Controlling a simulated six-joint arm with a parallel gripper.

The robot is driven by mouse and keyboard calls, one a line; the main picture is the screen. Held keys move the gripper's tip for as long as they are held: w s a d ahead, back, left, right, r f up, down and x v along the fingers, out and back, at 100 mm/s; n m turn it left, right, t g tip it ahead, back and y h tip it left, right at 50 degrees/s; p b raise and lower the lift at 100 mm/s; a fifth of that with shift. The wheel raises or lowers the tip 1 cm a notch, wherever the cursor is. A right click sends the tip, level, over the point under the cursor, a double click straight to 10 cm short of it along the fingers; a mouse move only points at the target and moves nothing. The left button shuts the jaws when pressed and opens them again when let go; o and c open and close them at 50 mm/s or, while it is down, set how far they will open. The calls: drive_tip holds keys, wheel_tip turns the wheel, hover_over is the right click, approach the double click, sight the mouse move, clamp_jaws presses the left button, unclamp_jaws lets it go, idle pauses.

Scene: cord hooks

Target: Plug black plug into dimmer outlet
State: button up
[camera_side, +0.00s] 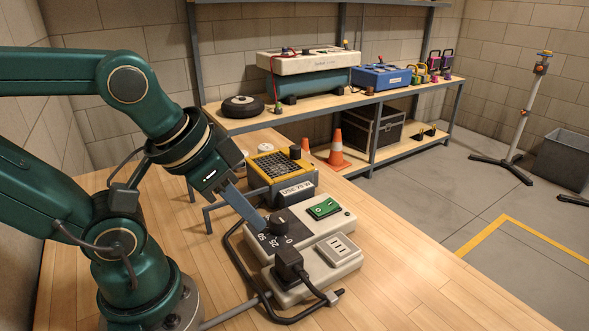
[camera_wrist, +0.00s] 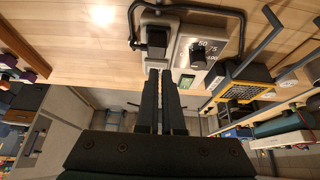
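The black plug (camera_side: 289,263) stands upright on the left part of a pale outlet strip (camera_side: 318,277), beside its slotted socket (camera_side: 338,248). I cannot tell how its prongs sit. The plug also shows in the wrist view (camera_wrist: 157,37), beyond my fingertips. Behind the strip is the pale dimmer box, with a black dial (camera_side: 278,222) and a green switch (camera_side: 324,207). My gripper (camera_side: 262,226) points down at the dimmer area from the left, near the dial in the side view. In the wrist view (camera_wrist: 160,73), its fingers have a narrow empty gap and partly hide the strip.
A black cord or tube (camera_side: 240,262) curves around the boxes. A yellow-edged unit (camera_side: 281,171) stands behind the dimmer, with metal bars beside it. A shelf with tools (camera_side: 330,94) is at the back. The wooden table (camera_side: 420,285) is clear at the right.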

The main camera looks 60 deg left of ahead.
drive_tip(key=o, duration=0.5)
drive_tip(key=shift+s, duration=0.1)
drive_tip(key=o, duration=0.5)
drive_tip(key=shift+r, duration=0.3)
drive_tip(key=g, duration=0.5)
approach(289, 255)
drive_tip(key=shift+w+f+g, duration=0.25)
drive_tip(key=shift+f+g, duration=0.05)
drive_tip(key=shift+f, duration=0.5)
drive_tip(key=shift+f, duration=4.5)
